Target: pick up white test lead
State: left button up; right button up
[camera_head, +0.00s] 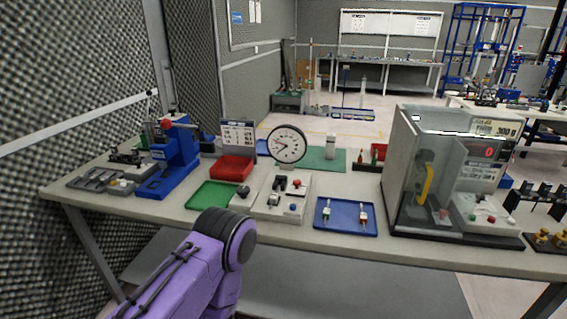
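No thing in view is clearly a white test lead. The blue tray (345,227) at the front middle of the bench holds two small slim items with pale parts. The left item (327,213) has a greenish part and the right item (363,213) has a red part; both are too small to identify surely. A purple link of my own arm with a black round joint rises from the bottom left, in front of the bench edge. Neither gripper shows.
A green tray (212,196) and a beige device (284,206) with knobs stand left of the blue tray. A round dial gauge (288,145) is behind. A clear-walled machine (408,165) stands to the right. A blue press (172,160) is at far left.

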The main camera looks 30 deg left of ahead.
aim_at(274, 197)
jog(key=z, duration=1.95)
jog(key=k, duration=1.05)
jog(key=u, duration=1.85)
